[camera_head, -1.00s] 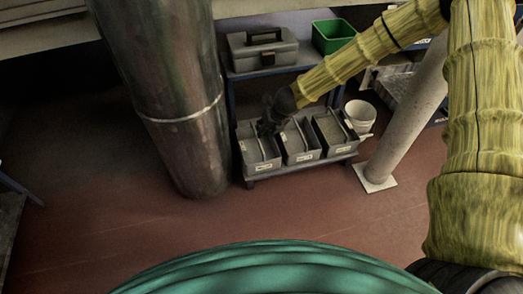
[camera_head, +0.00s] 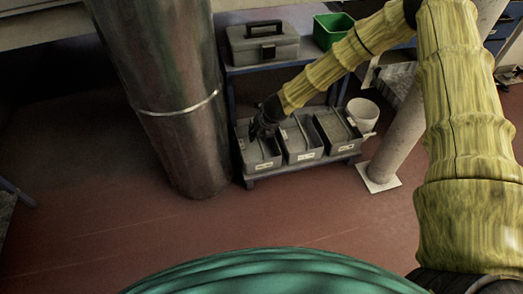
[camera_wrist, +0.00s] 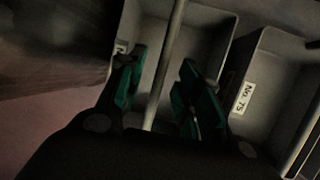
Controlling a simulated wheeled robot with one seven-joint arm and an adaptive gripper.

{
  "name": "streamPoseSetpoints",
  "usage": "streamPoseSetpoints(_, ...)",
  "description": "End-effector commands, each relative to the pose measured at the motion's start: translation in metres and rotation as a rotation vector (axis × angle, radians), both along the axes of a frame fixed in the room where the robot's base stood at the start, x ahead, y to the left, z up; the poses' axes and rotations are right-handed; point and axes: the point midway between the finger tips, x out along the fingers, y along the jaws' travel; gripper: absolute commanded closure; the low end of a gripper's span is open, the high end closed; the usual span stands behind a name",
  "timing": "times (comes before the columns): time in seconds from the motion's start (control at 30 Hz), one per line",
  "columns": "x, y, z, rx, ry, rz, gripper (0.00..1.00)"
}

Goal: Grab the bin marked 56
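Three grey open bins with bar handles stand in a row on the low shelf: a left bin (camera_head: 262,158), a middle bin (camera_head: 301,145) and a right bin (camera_head: 338,133). Their labels are too small to read in the head view. My gripper (camera_head: 264,124) is over the left bin. In the wrist view my gripper (camera_wrist: 162,78) is open, with the left bin's handle (camera_wrist: 164,65) between its green-padded fingers. The left bin (camera_wrist: 208,35) has a label mostly hidden behind a finger. The middle bin (camera_wrist: 262,55) reads "No. 75". I see no 56.
A thick metal column (camera_head: 178,115) stands close left of the shelf (camera_head: 310,167). A pale pipe (camera_head: 398,140) rises at its right, near a white bucket (camera_head: 362,113). A grey toolbox (camera_head: 263,45) and a green bin (camera_head: 331,30) sit above. The red floor in front is clear.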

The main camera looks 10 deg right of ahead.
Motion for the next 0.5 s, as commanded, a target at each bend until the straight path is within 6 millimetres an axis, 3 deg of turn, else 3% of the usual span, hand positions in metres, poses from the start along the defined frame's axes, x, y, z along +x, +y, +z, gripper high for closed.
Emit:
streamPoseSetpoints(0.03,0.0023,0.0011,-0.0113,-0.001,0.001,0.001,0.65)
streamPoseSetpoints(0.1,0.0054,0.0022,-0.0154,-0.001,0.000,0.001,0.65)
streamPoseSetpoints(0.37,0.0069,0.0041,-0.0157,0.000,0.000,0.001,0.65)
streamPoseSetpoints(0.5,0.0067,0.0036,-0.0158,0.000,0.000,0.001,0.87)
